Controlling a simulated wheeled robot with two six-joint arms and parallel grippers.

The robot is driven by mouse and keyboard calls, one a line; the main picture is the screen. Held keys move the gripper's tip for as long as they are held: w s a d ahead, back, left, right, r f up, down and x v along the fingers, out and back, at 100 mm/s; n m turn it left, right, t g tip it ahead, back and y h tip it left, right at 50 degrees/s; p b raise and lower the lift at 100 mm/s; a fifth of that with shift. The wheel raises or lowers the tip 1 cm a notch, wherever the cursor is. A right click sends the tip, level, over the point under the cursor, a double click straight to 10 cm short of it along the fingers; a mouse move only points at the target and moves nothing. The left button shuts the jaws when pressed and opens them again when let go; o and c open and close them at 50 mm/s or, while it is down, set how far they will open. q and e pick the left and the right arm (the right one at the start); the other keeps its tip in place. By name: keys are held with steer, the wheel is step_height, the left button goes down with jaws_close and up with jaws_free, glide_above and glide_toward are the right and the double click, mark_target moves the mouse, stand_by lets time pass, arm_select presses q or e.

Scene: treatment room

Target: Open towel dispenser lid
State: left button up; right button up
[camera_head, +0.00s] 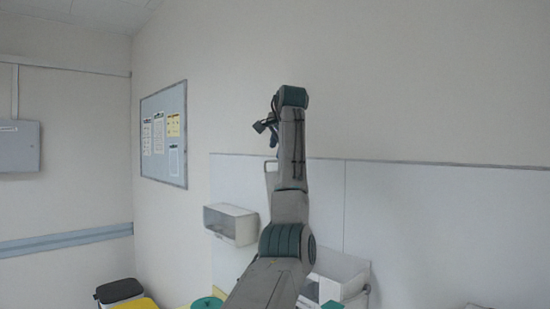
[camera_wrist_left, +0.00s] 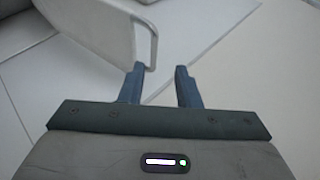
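My left gripper (camera_head: 268,132) is raised in front of the back wall in the head view, above a pale panel edge (camera_head: 270,164) partly hidden by my arm. In the left wrist view the two fingers of my left gripper (camera_wrist_left: 162,76) are apart with nothing between them. A white panel with a thin loop-like edge (camera_wrist_left: 153,42) is just beyond the left finger; I cannot tell whether they touch. This may be the towel dispenser's lid. A white wall box with a dark front opening (camera_head: 232,222) is left of my arm; I cannot tell if it is the dispenser. My right gripper is not in view.
A white drawer unit (camera_head: 345,268) stands right of my arm, partly hidden. A yellow-lidded bin (camera_head: 134,303), a black-rimmed bin (camera_head: 119,290) and a green round lid (camera_head: 207,303) are low at left. A notice board (camera_head: 164,136) hangs on the wall. The upper right wall is clear.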

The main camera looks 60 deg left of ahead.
arm_select(q)
steer(key=b+v, duration=0.1)
steer(key=v, duration=0.6)
steer(key=shift+r, duration=0.1)
steer(key=shift+d, duration=0.1)
